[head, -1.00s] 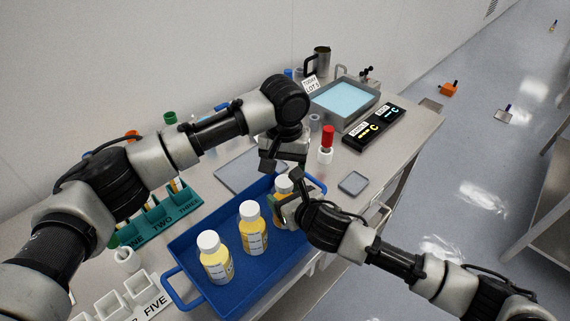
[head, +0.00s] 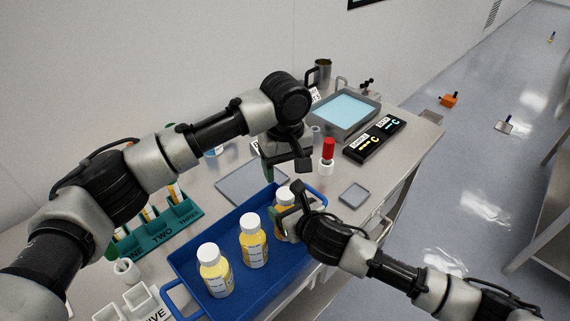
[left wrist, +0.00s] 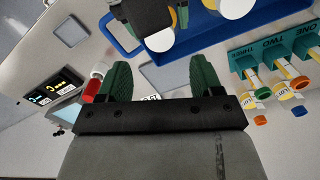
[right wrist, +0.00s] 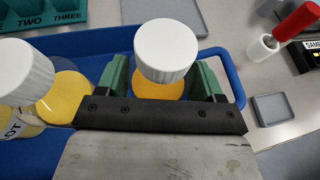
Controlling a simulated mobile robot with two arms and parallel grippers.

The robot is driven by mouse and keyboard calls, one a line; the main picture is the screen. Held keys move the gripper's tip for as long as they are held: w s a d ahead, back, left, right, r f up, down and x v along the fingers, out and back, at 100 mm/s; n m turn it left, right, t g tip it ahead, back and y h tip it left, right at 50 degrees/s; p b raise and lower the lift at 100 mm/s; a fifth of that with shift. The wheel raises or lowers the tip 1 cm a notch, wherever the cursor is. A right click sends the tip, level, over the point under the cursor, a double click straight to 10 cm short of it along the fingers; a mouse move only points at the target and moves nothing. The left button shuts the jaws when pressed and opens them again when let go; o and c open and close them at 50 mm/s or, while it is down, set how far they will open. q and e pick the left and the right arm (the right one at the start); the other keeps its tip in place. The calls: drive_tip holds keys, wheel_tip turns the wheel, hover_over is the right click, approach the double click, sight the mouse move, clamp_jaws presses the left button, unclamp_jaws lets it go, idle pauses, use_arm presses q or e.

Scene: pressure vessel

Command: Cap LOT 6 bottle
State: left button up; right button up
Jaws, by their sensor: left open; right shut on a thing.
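A blue tray (head: 215,235) holds three yellow bottles with white tops: a near one (head: 215,272), a middle one (head: 253,240) and a far one (head: 284,200). My right gripper (head: 293,212) is shut around the far bottle, whose white cap (right wrist: 166,50) stands between the green fingers in the right wrist view. My left gripper (head: 285,168) is open and empty above the table behind the far bottle. In the left wrist view its green fingers (left wrist: 159,78) are apart. No lot number is readable on the bottles.
A red-topped item (head: 328,152) stands right of my left gripper. A grey plate (head: 250,183) lies behind the tray, a small grey dish (head: 353,195) at right. A teal tube rack (head: 165,228) and white holder (head: 130,300) are at left.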

sight(287, 194)
use_arm(q)
wheel_tip(287, 194, down, 8)
drive_tip(key=shift+r, duration=0.15)
idle(0.4)
drive_tip(key=c, duration=1)
drive_tip(key=shift+o, duration=0.2)
drive_tip(key=m, duration=0.6)
drive_tip(key=shift+a+m, duration=0.1)
drive_tip(key=shift+m, duration=0.3)
drive_tip(key=o, duration=1)
drive_tip(key=shift+s+d, duration=0.1)
drive_tip(key=shift+d, duration=0.2)
